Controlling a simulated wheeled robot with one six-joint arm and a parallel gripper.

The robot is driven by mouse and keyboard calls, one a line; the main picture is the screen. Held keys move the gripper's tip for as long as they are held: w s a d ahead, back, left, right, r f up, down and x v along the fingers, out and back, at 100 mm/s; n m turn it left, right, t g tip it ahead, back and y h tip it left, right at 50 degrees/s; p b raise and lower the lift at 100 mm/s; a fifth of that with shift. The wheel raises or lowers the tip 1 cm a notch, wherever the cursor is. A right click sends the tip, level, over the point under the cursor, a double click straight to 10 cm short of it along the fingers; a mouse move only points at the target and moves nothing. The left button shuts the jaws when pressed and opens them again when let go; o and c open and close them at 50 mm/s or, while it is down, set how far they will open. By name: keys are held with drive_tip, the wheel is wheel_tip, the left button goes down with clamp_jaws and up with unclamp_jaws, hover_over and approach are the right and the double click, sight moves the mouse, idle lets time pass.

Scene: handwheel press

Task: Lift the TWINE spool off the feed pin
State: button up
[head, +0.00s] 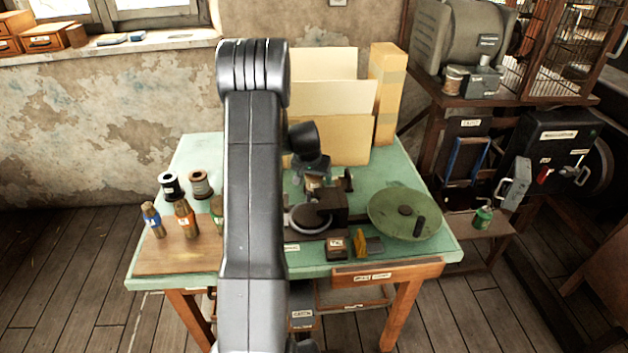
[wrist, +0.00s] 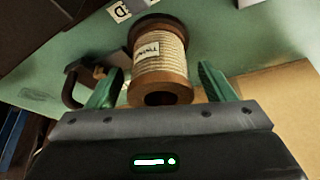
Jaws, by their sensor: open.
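The TWINE spool (wrist: 160,60) has wooden flanges, pale wound cord and a paper label. In the wrist view it lies between the two green fingers of my gripper (wrist: 160,88), its near flange closest to them. The fingers are open, one on each side, with a visible gap to the spool. In the head view my gripper (head: 312,168) is over the middle of the green table, and a small part of the spool (head: 314,184) shows below it. The feed pin is hidden by the spool; the hole in the near flange looks dark.
A press with a round green handwheel (head: 405,212) stands right of the spool. Two spools (head: 200,184) and several bottles (head: 152,218) stand at the table's left. My arm hides part of the table.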

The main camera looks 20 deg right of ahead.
drive_tip(key=c, duration=1.1)
